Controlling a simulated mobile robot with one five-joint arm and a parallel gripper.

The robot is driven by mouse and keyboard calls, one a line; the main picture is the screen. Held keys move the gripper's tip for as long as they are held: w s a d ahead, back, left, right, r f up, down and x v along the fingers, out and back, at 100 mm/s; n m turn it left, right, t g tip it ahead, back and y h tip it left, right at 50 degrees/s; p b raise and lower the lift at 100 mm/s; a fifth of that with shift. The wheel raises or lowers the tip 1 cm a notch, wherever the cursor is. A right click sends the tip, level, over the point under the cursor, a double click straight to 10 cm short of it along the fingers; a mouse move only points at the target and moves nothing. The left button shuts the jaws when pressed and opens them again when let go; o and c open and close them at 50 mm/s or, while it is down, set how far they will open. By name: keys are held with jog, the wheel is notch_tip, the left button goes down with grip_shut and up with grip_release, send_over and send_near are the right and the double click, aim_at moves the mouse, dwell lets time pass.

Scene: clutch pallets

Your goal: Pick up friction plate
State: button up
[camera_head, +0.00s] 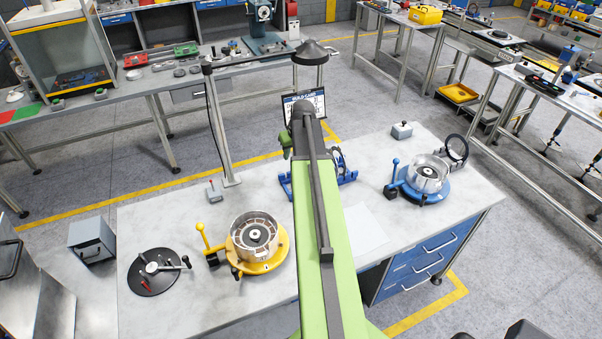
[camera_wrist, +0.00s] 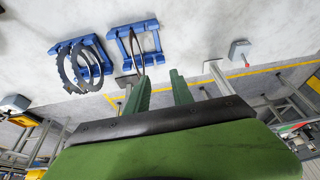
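In the wrist view, a dark toothed ring that looks like a friction plate (camera_wrist: 63,70) stands in the left blue rack (camera_wrist: 70,43), with a further ring beside it. A second blue rack (camera_wrist: 146,24) to its right holds thin rings. My gripper (camera_wrist: 160,80) is open, with its two green fingers apart and nothing between them. It is below the right rack in the picture and apart from both racks.
The workbench (camera_head: 180,225) carries a yellow clutch fixture (camera_head: 270,262) and a black round tool stand (camera_head: 152,284) at left. A blue fixture (camera_head: 428,196) and a standing dark ring (camera_head: 457,141) are at right. A lamp post (camera_head: 222,125) rises behind my arm. Bare surface lies between them.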

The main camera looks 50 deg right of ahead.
jog(key=s+d, duration=0.3)
jog(key=d, duration=0.3)
jog(key=b+x, duration=0.5)
jog(key=w+b+x, duration=0.1)
jog(key=b+x, duration=0.4)
jog(key=x, duration=0.1)
jog(key=w+b+x, duration=0.1)
jog(key=b+x, duration=0.5)
jog(key=shift+d+r, duration=0.2)
jog(key=shift+r+h, duration=0.2)
jog(key=shift+h, duration=0.1)
grip_shut()
